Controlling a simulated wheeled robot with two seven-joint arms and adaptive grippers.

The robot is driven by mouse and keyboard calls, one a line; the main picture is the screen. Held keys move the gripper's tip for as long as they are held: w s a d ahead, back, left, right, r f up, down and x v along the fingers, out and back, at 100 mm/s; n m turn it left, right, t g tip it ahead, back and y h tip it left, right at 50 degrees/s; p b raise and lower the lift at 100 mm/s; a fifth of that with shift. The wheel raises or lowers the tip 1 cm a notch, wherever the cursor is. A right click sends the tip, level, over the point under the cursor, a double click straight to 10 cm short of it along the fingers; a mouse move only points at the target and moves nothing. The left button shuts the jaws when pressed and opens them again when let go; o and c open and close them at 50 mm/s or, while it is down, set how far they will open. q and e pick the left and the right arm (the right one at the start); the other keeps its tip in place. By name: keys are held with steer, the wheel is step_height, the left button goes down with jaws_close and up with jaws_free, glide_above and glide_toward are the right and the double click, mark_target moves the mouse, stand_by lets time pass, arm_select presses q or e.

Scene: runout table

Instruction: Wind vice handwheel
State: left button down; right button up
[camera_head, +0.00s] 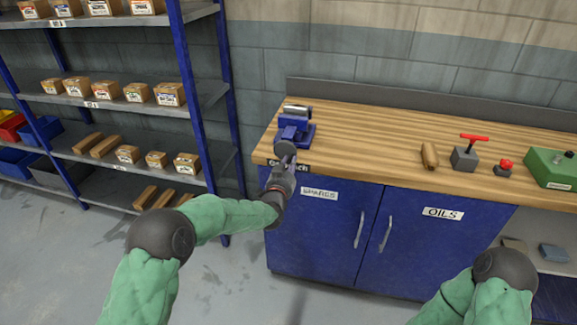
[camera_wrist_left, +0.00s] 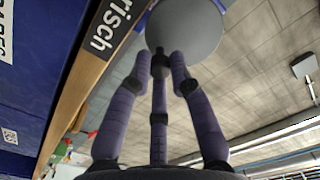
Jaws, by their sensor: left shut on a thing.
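The blue vice (camera_head: 296,128) stands on the left end of the wooden workbench, close to its front edge. Its grey round handwheel (camera_head: 285,148) faces the front of the bench. In the left wrist view the handwheel (camera_wrist_left: 187,30) is a smooth grey disc just beyond my fingertips. My left gripper (camera_head: 284,166) is at the handwheel from the front and below, shut on it. In the left wrist view its fingers (camera_wrist_left: 160,66) close together at the wheel's lower edge; the exact contact is partly hidden. My right gripper is out of view.
The workbench top (camera_head: 370,140) is clear right of the vice. Further right are a wooden piece (camera_head: 429,155), a grey block with a red T-handle (camera_head: 464,158), a small red-knobbed item (camera_head: 504,168) and a green box (camera_head: 550,167). A blue-post shelf rack (camera_head: 190,75) stands left.

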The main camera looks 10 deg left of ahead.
arm_select(q)
steer(key=shift+a+r+n, duration=0.1)
steer(key=shift+r+n, duration=0.25)
steer(key=shift+n, duration=0.05)
steer(key=shift+r+n, duration=0.2)
steer(key=shift+n, duration=0.6)
steer(key=shift+r+n, duration=0.2)
steer(key=shift+n, duration=0.6)
steer(key=shift+r+n, duration=0.15)
steer(key=shift+n, duration=0.35)
steer(key=c, duration=1.2)
jaws_free()
steer(key=shift+c, duration=0.2)
steer(key=shift+f, duration=0.2)
